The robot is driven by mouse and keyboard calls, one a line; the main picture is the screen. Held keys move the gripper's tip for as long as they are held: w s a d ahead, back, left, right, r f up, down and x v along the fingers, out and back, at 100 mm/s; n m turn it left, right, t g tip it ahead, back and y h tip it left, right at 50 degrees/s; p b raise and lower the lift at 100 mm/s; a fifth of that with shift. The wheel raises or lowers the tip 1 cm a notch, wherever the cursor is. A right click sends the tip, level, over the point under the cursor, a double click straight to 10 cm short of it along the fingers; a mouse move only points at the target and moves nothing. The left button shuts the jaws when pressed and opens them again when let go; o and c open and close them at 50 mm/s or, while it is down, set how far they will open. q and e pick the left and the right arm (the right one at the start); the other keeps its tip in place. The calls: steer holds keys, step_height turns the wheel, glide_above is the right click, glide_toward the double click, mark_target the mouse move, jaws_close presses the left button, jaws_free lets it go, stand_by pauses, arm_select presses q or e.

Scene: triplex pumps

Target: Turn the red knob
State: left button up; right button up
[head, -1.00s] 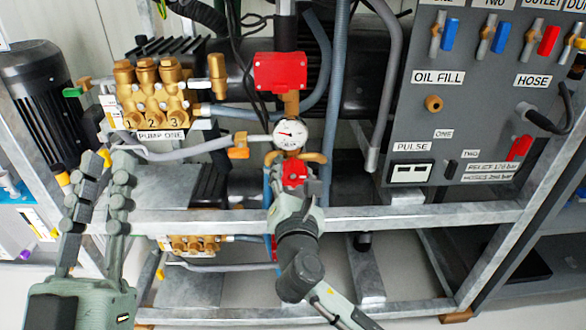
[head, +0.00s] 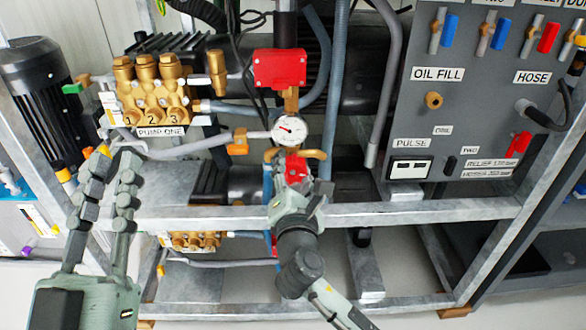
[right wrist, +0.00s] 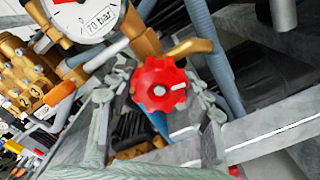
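The red knob (right wrist: 160,86) is lobed, with a pale centre and a white mark pointing right in the right wrist view. In the head view the knob (head: 295,166) sits below the pressure gauge (head: 290,130), partly hidden by my right gripper (head: 292,184). My right gripper (right wrist: 160,88) is open, with one finger on each side of the knob. Small gaps show between fingers and knob; I cannot tell whether any fingertip touches. My left gripper (head: 111,160) is open and empty at the left, in front of the pump frame.
A brass pipe (right wrist: 190,48) runs close beside the knob. A horizontal grey frame bar (head: 420,212) crosses below it. A brass pump (head: 150,92) is at the upper left, a red box (head: 280,69) above the gauge, and a grey control panel (head: 470,110) at the right.

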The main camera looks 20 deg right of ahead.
steer(key=o, duration=0.4)
steer(key=v, duration=1.2)
